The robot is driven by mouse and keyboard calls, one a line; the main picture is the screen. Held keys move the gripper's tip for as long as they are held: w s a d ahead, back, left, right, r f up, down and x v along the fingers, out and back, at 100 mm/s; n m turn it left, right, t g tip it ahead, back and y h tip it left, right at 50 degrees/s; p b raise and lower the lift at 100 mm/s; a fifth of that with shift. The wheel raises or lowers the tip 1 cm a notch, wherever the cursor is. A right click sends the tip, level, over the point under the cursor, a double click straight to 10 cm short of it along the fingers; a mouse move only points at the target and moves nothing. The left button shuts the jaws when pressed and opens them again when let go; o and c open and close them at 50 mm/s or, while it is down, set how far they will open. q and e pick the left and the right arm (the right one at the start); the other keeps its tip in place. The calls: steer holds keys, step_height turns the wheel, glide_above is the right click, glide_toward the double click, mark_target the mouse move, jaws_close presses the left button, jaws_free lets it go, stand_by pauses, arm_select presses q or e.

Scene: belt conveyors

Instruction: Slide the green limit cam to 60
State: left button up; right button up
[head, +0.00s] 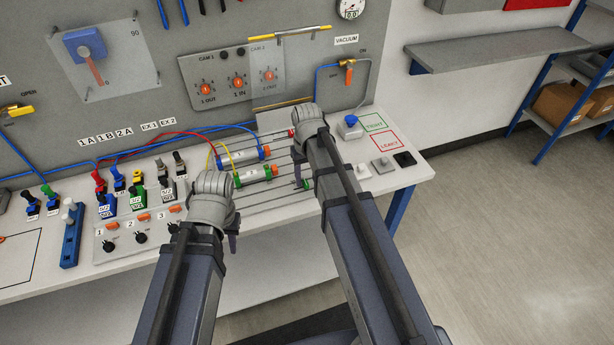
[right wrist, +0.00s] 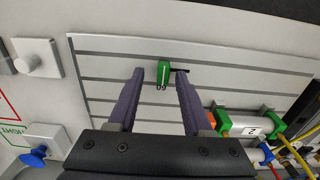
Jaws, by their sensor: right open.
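The green limit cam (right wrist: 163,72) is a small green block on a grooved plate in the right wrist view. A printed mark that looks like an upside-down 60 (right wrist: 161,87) lies right beside it. In the head view the green cam (head: 306,184) shows just by my right gripper (head: 298,172). My right gripper (right wrist: 160,74) is open, its fingers on either side of the cam with gaps, the right one closer. My left gripper (head: 233,236) hangs over the bench's front edge; its finger gap is hidden.
A cylinder with green ends (head: 256,174) and one with blue and orange ends (head: 244,154) lie left of my right gripper. Several valves and tubes crowd the left bench. A blue button (head: 351,120) and coloured label frames (head: 388,141) are at the right.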

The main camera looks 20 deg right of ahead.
mark_target(306, 183)
step_height(306, 183, up, 7)
steer(key=p, duration=0.6)
steer(key=shift+f, duration=0.1)
steer(key=shift+s+a, duration=0.25)
steer(key=s+a+n+h, duration=0.1)
steer(key=s+a+n, duration=0.2)
steer(key=s+a, duration=1)
steer(key=shift+s+a, duration=0.25)
steer(key=shift+s, duration=0.75)
steer(key=shift+f, duration=0.1)
steer(key=shift+c, duration=0.2)
stand_by(1.1)
